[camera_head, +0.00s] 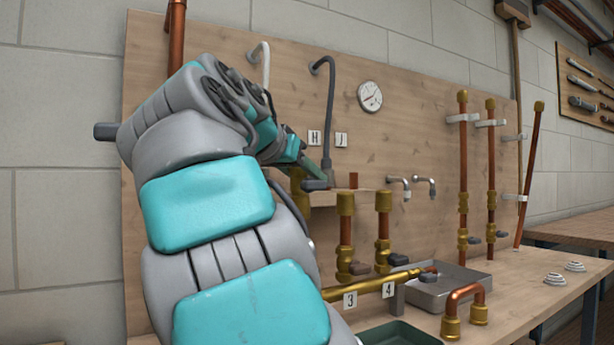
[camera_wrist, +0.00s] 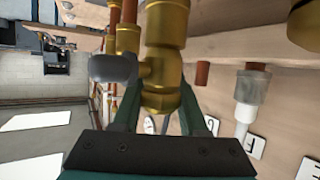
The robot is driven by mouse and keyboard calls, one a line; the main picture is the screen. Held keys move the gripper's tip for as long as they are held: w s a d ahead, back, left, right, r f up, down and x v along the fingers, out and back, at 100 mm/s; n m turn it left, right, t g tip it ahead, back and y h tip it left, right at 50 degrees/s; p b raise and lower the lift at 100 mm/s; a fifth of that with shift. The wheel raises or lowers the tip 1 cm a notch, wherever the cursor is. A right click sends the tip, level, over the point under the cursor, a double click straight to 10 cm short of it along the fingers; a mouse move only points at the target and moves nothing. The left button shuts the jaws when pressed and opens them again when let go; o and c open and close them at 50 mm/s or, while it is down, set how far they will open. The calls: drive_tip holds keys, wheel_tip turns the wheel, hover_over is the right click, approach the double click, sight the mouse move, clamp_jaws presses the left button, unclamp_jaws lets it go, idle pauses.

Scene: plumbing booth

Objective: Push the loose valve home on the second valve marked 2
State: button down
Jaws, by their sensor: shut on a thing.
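In the wrist view, my gripper (camera_wrist: 160,112) has its two green fingers on either side of a brass valve (camera_wrist: 165,72) with a grey handle (camera_wrist: 112,68), and is shut on it. In the head view, my gripper (camera_head: 318,180) is by the wooden board, mostly hidden by my arm. A brass piece (camera_head: 300,190) shows just beside it. The brass manifold (camera_head: 372,288) carries labels 3 (camera_head: 350,300) and 4 (camera_head: 388,290), with a valve standing above each. No label 2 is visible, as my arm covers the manifold's left part. I cannot tell how far the held valve is seated.
A small wooden shelf (camera_head: 350,196) juts from the board beside my gripper, below a grey hooked pipe (camera_head: 329,110). Copper risers (camera_head: 463,165) stand to the right. A metal box (camera_head: 450,285), a copper U-bend (camera_head: 466,300) and a green tray (camera_head: 398,335) sit on the bench.

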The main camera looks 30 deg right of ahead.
drive_tip(key=shift+f, duration=0.15)
drive_tip(key=shift+c, duration=1.8)
unclamp_jaws()
drive_tip(key=v, duration=0.7)
drive_tip(key=shift+s+a+r+p, duration=0.2)
drive_tip(key=shift+a+p, duration=0.1)
drive_tip(key=shift+p, duration=0.05)
wheel_tip(320, 180, up, 6)
drive_tip(key=p, duration=0.5)
